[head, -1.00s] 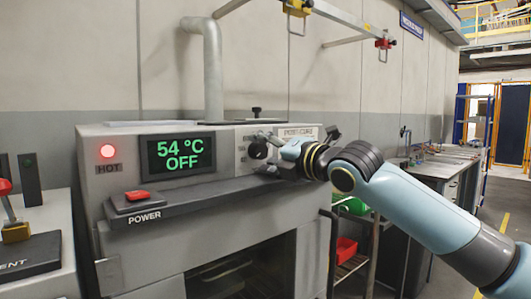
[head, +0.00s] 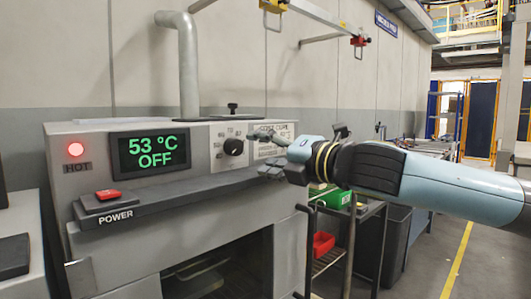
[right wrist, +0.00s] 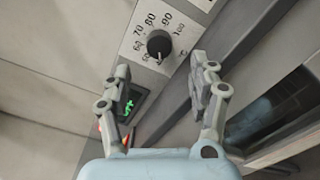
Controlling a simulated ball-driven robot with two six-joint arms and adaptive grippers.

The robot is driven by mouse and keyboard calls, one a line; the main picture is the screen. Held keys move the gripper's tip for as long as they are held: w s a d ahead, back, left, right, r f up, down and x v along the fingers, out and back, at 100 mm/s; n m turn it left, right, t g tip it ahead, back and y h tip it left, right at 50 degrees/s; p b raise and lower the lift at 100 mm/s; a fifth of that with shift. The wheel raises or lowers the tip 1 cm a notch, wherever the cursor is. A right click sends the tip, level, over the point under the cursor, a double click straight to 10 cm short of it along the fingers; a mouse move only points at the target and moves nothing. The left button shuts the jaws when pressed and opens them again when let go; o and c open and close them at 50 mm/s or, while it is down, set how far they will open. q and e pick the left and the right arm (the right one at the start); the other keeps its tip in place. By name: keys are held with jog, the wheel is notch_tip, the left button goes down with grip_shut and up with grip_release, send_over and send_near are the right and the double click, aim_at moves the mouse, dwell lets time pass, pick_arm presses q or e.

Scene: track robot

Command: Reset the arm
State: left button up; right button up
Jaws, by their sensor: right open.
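My right arm reaches in from the right in the head view. Its gripper (head: 268,150) is in front of the right part of the oven's front panel, just right of the black dial (head: 234,147). In the right wrist view the gripper (right wrist: 162,92) is open and empty, with its two fingers apart. The dial (right wrist: 159,44) shows beyond the fingertips, clear of them, with a numbered scale around it. The oven's display (head: 152,151) reads 53 °C OFF. My left gripper is not in view.
The grey oven (head: 200,220) has a lit red HOT lamp (head: 75,149) and a red power switch (head: 108,194). Right of it stands a cart (head: 350,235) with a green box (head: 334,197) and a red bin (head: 322,243). Open floor lies at the right.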

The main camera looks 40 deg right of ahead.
dwell(0.6)
jog(key=s+f+m+g+h, duration=0.25)
jog(key=s+f+m, duration=0.25)
jog(key=f+m, duration=0.3)
jog(key=s+f+m+g+h, duration=0.2)
jog(key=s+f+m+g, duration=0.3)
jog(key=f, duration=0.5)
jog(key=s+a+f+m+g+y, duration=0.1)
jog(key=s+a+f+m+g, duration=0.2)
jog(key=s+a+f+m, duration=0.45)
jog(key=s+a+f+m+g+y, duration=0.1)
jog(key=s+a+f+m+g, duration=0.2)
jog(key=s, duration=0.7)
jog(key=s+d+f+g+b, duration=0.1)
jog(key=d+f+b, duration=0.1)
jog(key=f, duration=1.3)
jog(key=s+d+f+g+b, duration=0.1)
jog(key=f, duration=1.3)
jog(key=s+d+f+m+g+b, duration=0.1)
jog(key=s+f+b, duration=0.1)
jog(key=s+f, duration=1.6)
jog(key=shift+s+d+f+g, duration=0.25)
jog(key=shift+f+g, duration=0.1)
jog(key=shift+f, duration=0.35)
